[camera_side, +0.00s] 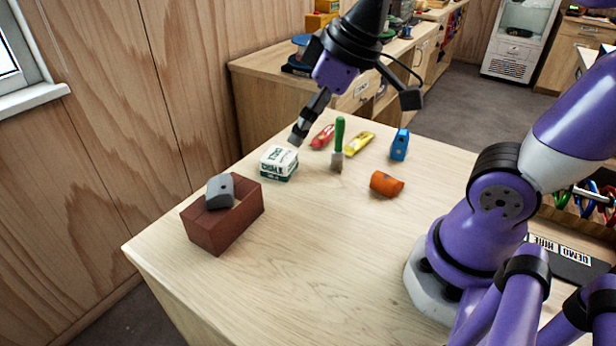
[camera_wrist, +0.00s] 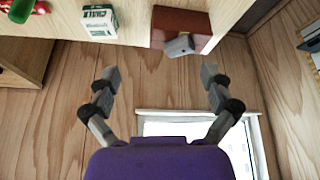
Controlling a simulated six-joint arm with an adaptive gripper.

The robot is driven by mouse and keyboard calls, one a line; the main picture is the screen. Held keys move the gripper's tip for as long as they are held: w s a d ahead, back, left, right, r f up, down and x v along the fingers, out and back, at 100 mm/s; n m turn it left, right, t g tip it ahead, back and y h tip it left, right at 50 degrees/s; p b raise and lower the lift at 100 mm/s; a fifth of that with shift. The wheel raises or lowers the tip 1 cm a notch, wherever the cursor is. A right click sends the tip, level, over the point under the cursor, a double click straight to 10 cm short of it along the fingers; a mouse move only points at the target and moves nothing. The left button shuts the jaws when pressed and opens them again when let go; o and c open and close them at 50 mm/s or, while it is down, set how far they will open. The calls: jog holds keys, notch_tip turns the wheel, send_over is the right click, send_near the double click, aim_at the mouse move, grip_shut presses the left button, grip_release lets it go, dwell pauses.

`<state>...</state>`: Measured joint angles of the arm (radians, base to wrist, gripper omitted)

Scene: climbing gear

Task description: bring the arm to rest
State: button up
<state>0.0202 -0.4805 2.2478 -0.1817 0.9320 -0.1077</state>
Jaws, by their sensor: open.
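My gripper (camera_side: 296,135) hangs in the air above the back of the wooden table (camera_side: 290,250), over the white-and-green chalk block. In the wrist view my gripper (camera_wrist: 160,86) shows its two fingers spread wide with nothing between them. A reddish-brown box (camera_side: 228,226) stands at the table's left side. A grey block-like piece (camera_side: 220,191) lies on top of it, partly over its opening; it also shows in the wrist view (camera_wrist: 180,45). The inside of the box is mostly hidden.
The chalk block (camera_side: 279,163), a red item (camera_side: 322,137), a green-handled brush (camera_side: 338,145), a yellow item (camera_side: 359,144), a blue item (camera_side: 400,145) and an orange roll (camera_side: 386,184) sit on the table. The front middle is clear. A wooden wall (camera_side: 100,160) stands left.

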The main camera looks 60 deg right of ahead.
jog(key=s+m, duration=0.1)
jog(key=s+d+f+m, duration=0.1)
jog(key=s, duration=0.1)
jog(key=s+d+f+m+h, duration=0.1)
jog(key=shift+s+d+f+t, duration=0.1)
jog(key=shift+s+d+t, duration=0.1)
jog(key=shift+d+t, duration=0.1)
